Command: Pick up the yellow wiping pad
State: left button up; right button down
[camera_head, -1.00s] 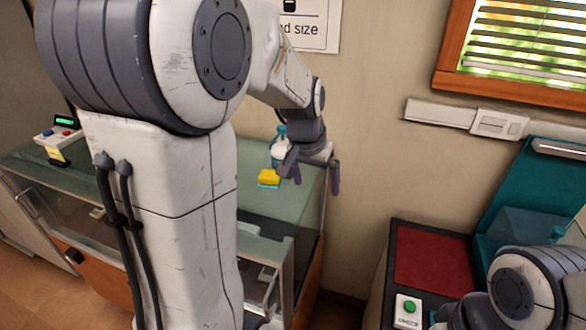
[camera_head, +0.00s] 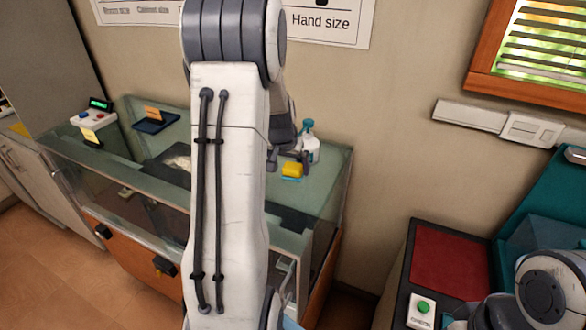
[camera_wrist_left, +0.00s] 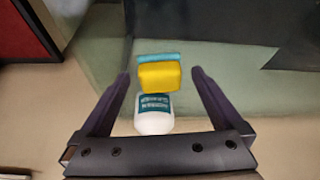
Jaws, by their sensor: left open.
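The yellow wiping pad (camera_head: 291,170) has a blue-green underside and lies on the glass top of the counter (camera_head: 334,170), near its right end. A white spray bottle with a teal head (camera_head: 310,148) stands just behind the pad. My left gripper (camera_head: 288,160) is open and close to the pad in the head view. In the left wrist view the pad (camera_wrist_left: 160,76) shows between the open fingertips, with the bottle (camera_wrist_left: 154,115) nearer the palm side of the picture. Whether the fingers are level with the pad I cannot tell. My right gripper is out of view.
A red panel (camera_head: 440,268) and a green button box (camera_head: 422,308) are on a separate dark stand at the right. A box with a green display (camera_head: 95,114) stands at the counter's far left. The wall is close behind the counter.

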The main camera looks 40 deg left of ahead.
pick_arm(q)
jog(key=shift+x, duration=1.3)
jog(key=c, duration=1.2)
jog(key=shift+c, duration=0.2)
jog(key=shift+r, duration=0.5)
jog(key=r, duration=0.1)
jog(key=d+r+b, duration=0.1)
jog(key=r, duration=0.1)
jog(key=shift+d+r, duration=0.15)
jog(key=shift+r, duration=0.2)
jog(key=d+r+b, duration=0.3)
jog(key=d+r, duration=0.3)
jog(key=d, duration=0.4)
jog(key=shift+s+d+r, duration=0.2)
jog(key=shift+d, duration=0.05)
